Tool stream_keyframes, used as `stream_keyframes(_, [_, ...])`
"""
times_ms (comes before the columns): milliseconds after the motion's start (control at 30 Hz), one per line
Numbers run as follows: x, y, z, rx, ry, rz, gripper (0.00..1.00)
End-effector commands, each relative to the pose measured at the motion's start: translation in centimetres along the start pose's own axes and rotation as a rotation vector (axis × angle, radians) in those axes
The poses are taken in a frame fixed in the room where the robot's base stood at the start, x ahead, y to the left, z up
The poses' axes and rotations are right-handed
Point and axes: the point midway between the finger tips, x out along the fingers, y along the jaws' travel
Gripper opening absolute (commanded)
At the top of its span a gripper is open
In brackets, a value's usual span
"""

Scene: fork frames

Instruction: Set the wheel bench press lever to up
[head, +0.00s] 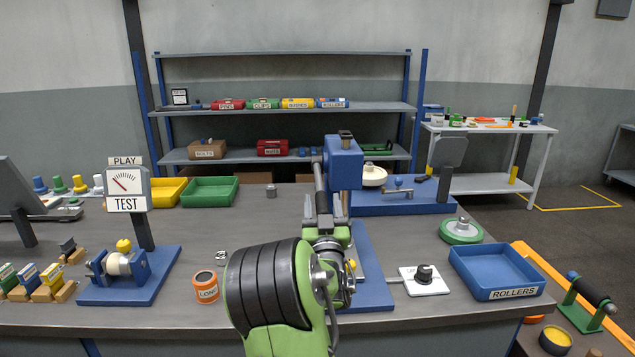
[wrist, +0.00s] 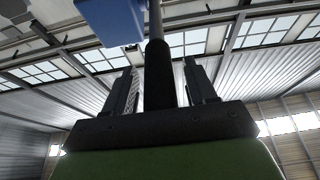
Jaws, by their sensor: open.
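The bench press has a blue head (head: 342,165) on a blue base (head: 372,270) in the middle of the bench. Its lever (head: 319,178) is a metal rod at the head's left side, running down toward my gripper. In the wrist view, which looks upward, the lever's black grip (wrist: 159,85) rises between my two fingers, and the blue head (wrist: 110,20) is above left. My gripper (wrist: 161,68) is open, with one finger on each side of the grip and visible gaps. In the head view my arm hides much of the gripper and the lever's lower end.
A gauge sign (head: 127,190) and a blue roller stand (head: 135,280) are at left. An orange tin (head: 205,287) stands left of my arm. A black knob on a white plate (head: 424,279) and a blue rollers tray (head: 497,270) are at right. Bare bench lies left of the press.

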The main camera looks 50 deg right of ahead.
Motion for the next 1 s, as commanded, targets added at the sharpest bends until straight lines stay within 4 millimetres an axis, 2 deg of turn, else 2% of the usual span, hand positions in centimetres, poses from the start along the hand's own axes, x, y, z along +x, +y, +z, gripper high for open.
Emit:
stream_keyframes(367, [-0.08, 0.15, -0.26, 0.0, 0.0, 0.001, 0.54])
stream_keyframes(700, [-0.07, 0.14, -0.26, 0.0, 0.0, 0.001, 0.02])
stream_keyframes(733, [-0.07, 0.14, -0.27, 0.0, 0.0, 0.001, 0.0])
stream_keyframes(1000, [0.09, 0.02, -0.44, 0.001, -0.005, 0.0, 0.0])
